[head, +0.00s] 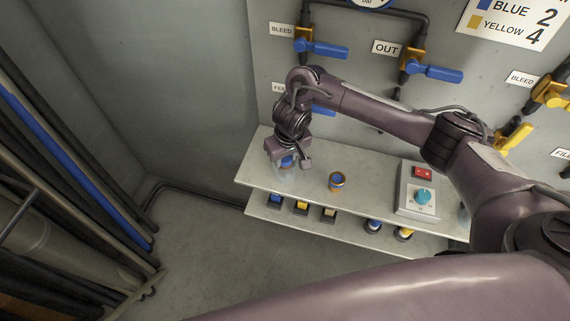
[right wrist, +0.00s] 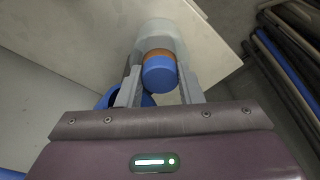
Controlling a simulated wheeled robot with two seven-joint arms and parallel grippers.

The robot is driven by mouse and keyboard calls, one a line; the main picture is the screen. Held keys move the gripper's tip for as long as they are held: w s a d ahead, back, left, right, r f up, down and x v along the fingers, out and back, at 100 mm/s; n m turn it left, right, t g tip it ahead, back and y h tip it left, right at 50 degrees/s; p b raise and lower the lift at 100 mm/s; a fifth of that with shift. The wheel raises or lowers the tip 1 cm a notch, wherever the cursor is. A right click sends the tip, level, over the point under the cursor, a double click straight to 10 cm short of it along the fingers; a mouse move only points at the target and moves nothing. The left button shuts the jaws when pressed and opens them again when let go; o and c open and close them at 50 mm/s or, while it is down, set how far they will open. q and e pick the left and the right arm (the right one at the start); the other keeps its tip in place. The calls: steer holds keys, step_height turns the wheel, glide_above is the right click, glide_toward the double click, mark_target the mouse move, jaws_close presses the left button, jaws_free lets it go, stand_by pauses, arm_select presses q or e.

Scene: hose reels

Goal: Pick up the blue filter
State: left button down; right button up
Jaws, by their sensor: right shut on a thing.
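My right gripper (head: 286,163) is over the left part of the upper grey shelf (head: 360,187). It is shut on the blue filter (head: 288,160), which has a blue cap, an orange band and a pale, see-through body. In the right wrist view, the blue filter (right wrist: 159,74) sits between the two fingers of the right gripper (right wrist: 160,88). I cannot tell whether its bottom touches the shelf. My left gripper is not in view.
An orange-ringed piece with a blue top (head: 336,181) stands on the upper shelf, right of the gripper. A control box (head: 418,190) is further right. The lower shelf (head: 300,226) holds several small coloured parts. Valves with blue handles (head: 434,72) are on the panel. Hoses (head: 75,165) stand left.

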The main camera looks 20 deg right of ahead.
steer(key=shift+c, duration=0.8)
steer(key=shift+r, duration=0.1)
